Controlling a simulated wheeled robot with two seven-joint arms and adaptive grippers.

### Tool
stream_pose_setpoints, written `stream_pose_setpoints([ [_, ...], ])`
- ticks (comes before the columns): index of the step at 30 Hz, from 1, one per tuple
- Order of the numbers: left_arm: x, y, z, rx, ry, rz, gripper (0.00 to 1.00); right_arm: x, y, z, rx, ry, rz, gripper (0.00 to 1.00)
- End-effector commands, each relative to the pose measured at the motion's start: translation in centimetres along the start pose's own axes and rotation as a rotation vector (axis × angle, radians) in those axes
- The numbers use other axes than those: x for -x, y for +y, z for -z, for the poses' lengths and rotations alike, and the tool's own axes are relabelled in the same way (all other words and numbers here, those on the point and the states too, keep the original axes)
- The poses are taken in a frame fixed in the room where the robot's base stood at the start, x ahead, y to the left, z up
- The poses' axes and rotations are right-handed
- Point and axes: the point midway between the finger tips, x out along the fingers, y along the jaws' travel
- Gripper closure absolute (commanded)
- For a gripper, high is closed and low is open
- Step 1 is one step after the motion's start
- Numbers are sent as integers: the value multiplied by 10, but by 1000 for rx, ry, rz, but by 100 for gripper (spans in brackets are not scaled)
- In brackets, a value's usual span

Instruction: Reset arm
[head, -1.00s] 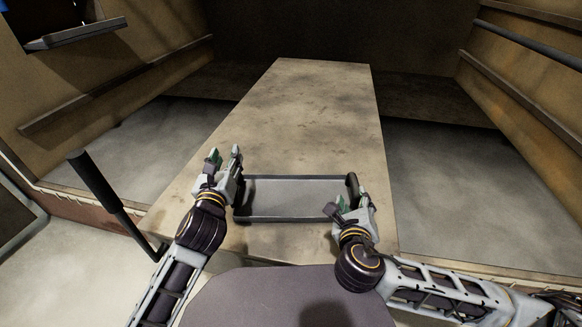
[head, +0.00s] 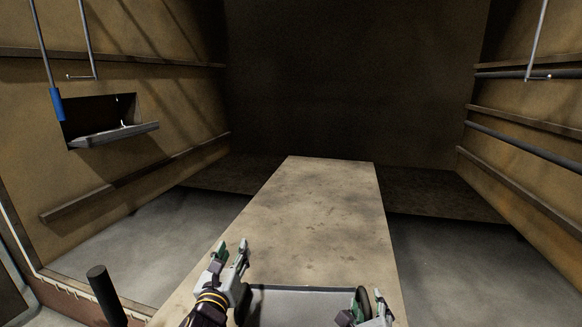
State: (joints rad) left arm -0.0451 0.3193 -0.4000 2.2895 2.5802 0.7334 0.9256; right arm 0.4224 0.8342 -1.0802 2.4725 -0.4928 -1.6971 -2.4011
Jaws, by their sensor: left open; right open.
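My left gripper (head: 232,257) is open at the left end of a grey metal tray (head: 308,291). Its fingers point up and away, and I see nothing between them. Whether either gripper touches the tray I cannot tell. The tray lies on the near part of a long, worn stone-like table (head: 312,205). Its near side and most of both arms are below the picture.
The table is clear beyond the tray. Brown walls with rails stand on both sides. A wall opening with a grey ledge (head: 115,135) is at the left. A dark post (head: 106,296) stands at the lower left. Thin rods hang at upper left and right.

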Motion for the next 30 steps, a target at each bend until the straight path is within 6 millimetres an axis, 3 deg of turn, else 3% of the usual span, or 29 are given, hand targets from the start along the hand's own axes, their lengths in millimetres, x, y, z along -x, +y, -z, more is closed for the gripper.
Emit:
stream_pose_setpoints([
  [1, 0, -2, -9, 0, 0, 0, 58, 3, -5, -7, 0, 0, 0, 56],
  [9, 0, -4, -22, 0, 0, 0, 58, 7, -12, -17, 0, 0, 0, 56],
  [30, 0, -6, -32, 0, 0, 0, 58, 10, -18, -25, 0, 0, 0, 56],
])
